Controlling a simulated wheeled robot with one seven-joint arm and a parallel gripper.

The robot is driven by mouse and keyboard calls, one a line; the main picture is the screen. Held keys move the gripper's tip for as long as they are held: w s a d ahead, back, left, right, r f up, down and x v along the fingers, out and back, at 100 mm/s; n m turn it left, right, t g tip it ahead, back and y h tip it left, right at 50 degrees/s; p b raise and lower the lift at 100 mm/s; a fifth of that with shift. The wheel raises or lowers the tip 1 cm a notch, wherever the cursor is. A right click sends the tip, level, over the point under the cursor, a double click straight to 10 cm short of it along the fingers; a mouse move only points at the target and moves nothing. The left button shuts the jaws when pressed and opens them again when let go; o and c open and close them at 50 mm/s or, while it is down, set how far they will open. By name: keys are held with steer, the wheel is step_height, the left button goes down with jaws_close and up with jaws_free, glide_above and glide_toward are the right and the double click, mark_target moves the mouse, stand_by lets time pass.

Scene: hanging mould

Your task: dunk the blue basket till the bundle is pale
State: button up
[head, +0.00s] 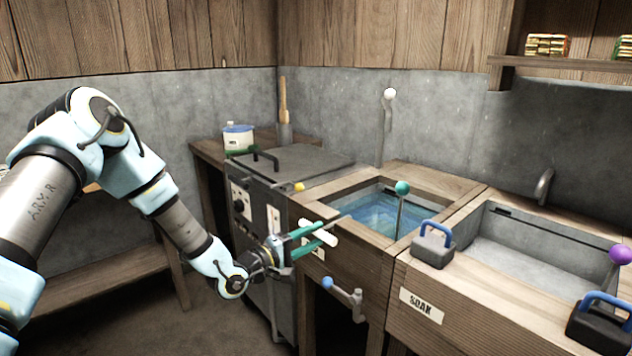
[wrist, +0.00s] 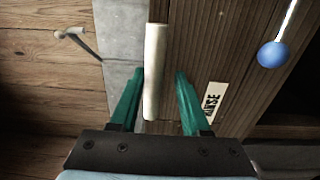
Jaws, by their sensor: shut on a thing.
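My gripper (head: 316,234) is in front of the wooden tank labelled RINSE (wrist: 211,102). It is shut on a white bar (wrist: 154,72), which lies between its green fingers; what the bar belongs to cannot be told. The tank (head: 334,208) holds blue water (head: 377,216), and a thin rod with a teal knob (head: 402,187) stands up at its near side. I cannot make out a blue basket or a bundle in either view.
A metal-topped cabinet (head: 290,168) stands left. The floor in front is clear.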

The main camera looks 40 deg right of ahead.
steer(key=shift+a+f, duration=0.15)
steer(key=shift+f, duration=0.3)
step_height(320, 180, up, 16)
steer(key=p, duration=1)
steer(key=shift+d, duration=0.2)
steer(key=shift+f, duration=0.15)
